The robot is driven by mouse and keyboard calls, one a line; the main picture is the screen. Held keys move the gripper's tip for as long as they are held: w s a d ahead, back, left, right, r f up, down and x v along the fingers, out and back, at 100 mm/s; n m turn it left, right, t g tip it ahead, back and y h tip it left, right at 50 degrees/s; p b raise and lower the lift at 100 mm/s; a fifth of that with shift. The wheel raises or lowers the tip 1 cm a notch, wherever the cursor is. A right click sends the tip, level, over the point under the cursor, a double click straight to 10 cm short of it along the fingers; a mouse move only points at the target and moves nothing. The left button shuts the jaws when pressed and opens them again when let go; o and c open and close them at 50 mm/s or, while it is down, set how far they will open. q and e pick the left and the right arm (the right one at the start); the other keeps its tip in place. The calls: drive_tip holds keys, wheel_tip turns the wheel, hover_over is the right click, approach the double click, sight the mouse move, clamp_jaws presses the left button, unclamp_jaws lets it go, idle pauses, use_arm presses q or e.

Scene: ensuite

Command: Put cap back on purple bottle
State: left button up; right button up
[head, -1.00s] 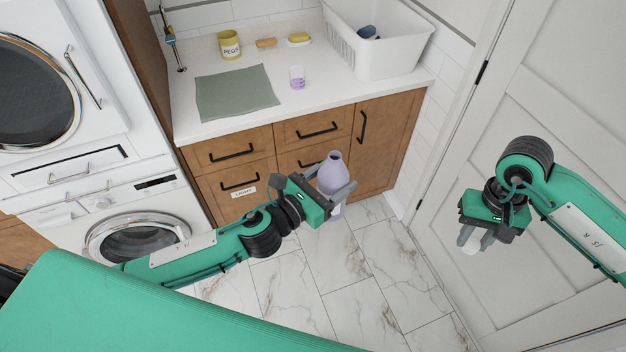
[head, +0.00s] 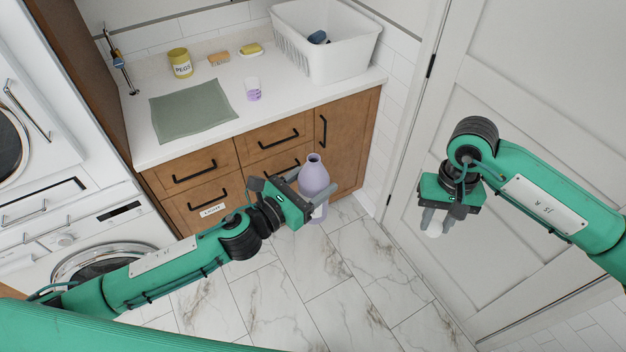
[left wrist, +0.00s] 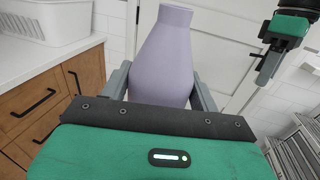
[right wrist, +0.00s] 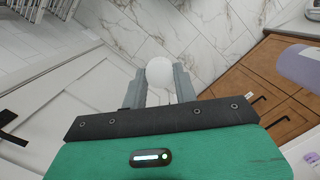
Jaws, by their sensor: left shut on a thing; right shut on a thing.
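The purple bottle (head: 314,180) is held upright by my left gripper (head: 318,202), in front of the wooden cabinet; its open neck points up. In the left wrist view the bottle (left wrist: 168,55) sits between the two fingers. My right gripper (head: 440,222) is shut on the white cap (head: 434,231), to the right of the bottle and apart from it. In the right wrist view the round white cap (right wrist: 160,72) is between the fingertips, and the bottle (right wrist: 300,68) shows at the right edge.
The counter (head: 190,138) holds a green cloth (head: 192,108), a yellow pegs tin (head: 180,63), a measuring cup with purple liquid (head: 253,90) and a white basket (head: 330,50). A washing machine stands at left and a white door (head: 530,120) at right. The space between my grippers is clear.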

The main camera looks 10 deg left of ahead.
drive_tip(key=w+a+r+m+y, duration=0.1)
drive_tip(key=w+a+r+m, duration=0.25)
drive_tip(key=a, duration=0.35)
drive_tip(key=w+a+r+m, duration=0.3)
drive_tip(key=a+r, duration=0.2)
drive_tip(key=a, duration=0.2)
wheel_tip(320, 180, up, 8)
drive_tip(key=m+t, duration=0.1)
drive_tip(key=m, duration=0.5)
hover_over(314, 158)
drive_tip(key=d, duration=0.1)
drive_tip(key=shift+w, duration=0.15)
drive_tip(key=shift+a+r+m, duration=0.3)
drive_tip(key=shift+a+m, duration=0.05)
drive_tip(key=shift+f, duration=0.1)
drive_tip(key=shift+f, duration=1.95)
drive_tip(key=shift+f, duration=0.85)
drive_tip(key=shift+f, duration=0.55)
